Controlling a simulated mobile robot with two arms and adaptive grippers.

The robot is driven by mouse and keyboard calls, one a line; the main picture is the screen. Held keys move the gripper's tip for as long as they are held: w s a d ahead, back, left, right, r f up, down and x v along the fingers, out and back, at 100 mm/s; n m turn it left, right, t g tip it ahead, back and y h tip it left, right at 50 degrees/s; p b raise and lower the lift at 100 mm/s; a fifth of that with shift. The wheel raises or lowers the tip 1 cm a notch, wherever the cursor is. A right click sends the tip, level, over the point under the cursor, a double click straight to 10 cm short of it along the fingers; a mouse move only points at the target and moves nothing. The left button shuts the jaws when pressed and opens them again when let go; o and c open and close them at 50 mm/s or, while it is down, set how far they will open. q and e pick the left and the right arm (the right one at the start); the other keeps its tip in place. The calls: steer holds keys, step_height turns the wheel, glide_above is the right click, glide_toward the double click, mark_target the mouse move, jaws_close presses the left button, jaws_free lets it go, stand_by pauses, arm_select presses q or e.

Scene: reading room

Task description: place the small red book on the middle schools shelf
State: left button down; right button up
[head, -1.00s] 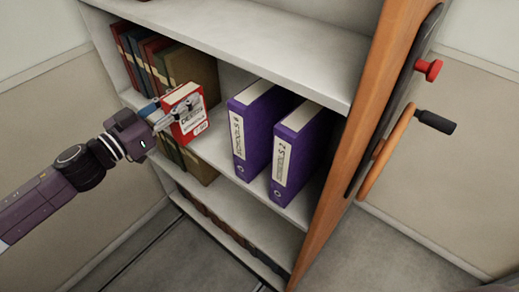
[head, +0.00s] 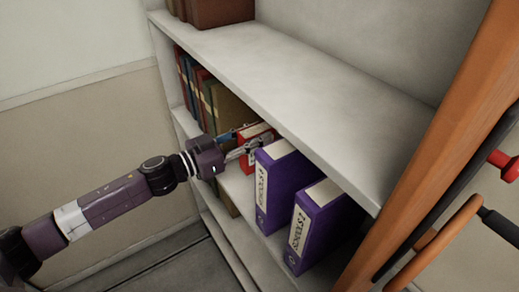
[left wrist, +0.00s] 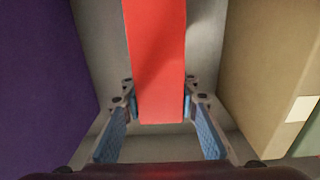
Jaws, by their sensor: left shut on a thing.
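The small red book (head: 247,158) is in the gap on the middle shelf (head: 236,190), between the tan book at the end of the row and the first purple binder. In the left wrist view the red book (left wrist: 157,60) stands between the blue-padded fingers. My left gripper (head: 245,146) is shut on it, reaching into the shelf from the left. Whether the book rests on the shelf board cannot be told. The board above and the gripper hide part of it. My right gripper is not in view.
Two purple binders labelled SCHOOLS (head: 284,182) (head: 325,222) stand right of the red book. A tan book (head: 232,112) ends the row on its left. The upper shelf board (head: 270,75) overhangs the arm.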

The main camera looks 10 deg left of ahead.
mark_target(247, 162)
arm_select(q)
step_height(247, 162, down, 3)
steer(key=shift+d+f, duration=0.15)
steer(key=shift+f, duration=0.35)
steer(key=c, duration=1.5)
jaws_free()
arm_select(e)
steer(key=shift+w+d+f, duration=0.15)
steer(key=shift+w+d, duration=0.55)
